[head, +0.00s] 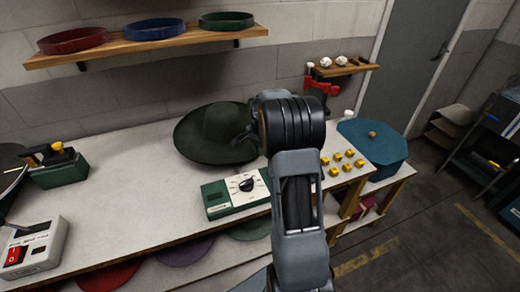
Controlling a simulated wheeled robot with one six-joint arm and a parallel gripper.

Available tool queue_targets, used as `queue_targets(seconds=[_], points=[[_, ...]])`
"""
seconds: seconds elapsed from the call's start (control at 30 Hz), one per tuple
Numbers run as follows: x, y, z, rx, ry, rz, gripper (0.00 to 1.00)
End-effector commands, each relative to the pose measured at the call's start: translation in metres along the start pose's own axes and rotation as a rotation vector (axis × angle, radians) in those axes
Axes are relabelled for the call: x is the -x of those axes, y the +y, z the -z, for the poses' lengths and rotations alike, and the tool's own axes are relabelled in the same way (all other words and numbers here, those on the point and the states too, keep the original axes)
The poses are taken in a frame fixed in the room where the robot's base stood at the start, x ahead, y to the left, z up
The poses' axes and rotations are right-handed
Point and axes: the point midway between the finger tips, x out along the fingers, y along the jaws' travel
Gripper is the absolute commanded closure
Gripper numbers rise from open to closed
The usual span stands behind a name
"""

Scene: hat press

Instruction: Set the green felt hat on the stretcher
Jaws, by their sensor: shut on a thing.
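The green felt hat (222,124), dark green with a wide brim and round crown, is at the back middle of the white bench. My gripper (250,136) is at the right side of the hat, shut on it. My own arm hides most of the fingers and the hat's right edge. Whether the hat rests on the bench or is slightly raised is unclear. I cannot tell for sure which thing is the stretcher; a round dark device is cut off at the left edge.
A green-and-white dial box (235,194) stands in front of the hat. Yellow blocks (348,160) and a teal lidded box (374,148) are right of my arm. A green toolbox (60,168) and red-switch box (34,247) are left. The bench between is clear. A shelf (145,44) hangs above.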

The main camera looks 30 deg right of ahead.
Motion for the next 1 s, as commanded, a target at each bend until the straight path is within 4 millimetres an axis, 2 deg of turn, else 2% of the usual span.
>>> queue_targets(seconds=[0.4, 0.87, 0.9, 1.0], points=[[-0.0134, 0.0034, -0.0013, 0.000, -0.008, -0.013, 1.00], [-0.0141, 0.0038, -0.0015, 0.000, -0.009, -0.015, 1.00], [-0.0141, 0.0037, -0.0015, 0.000, -0.009, -0.015, 0.85], [-0.0134, 0.0031, -0.0014, 0.000, -0.007, -0.013, 0.76]])
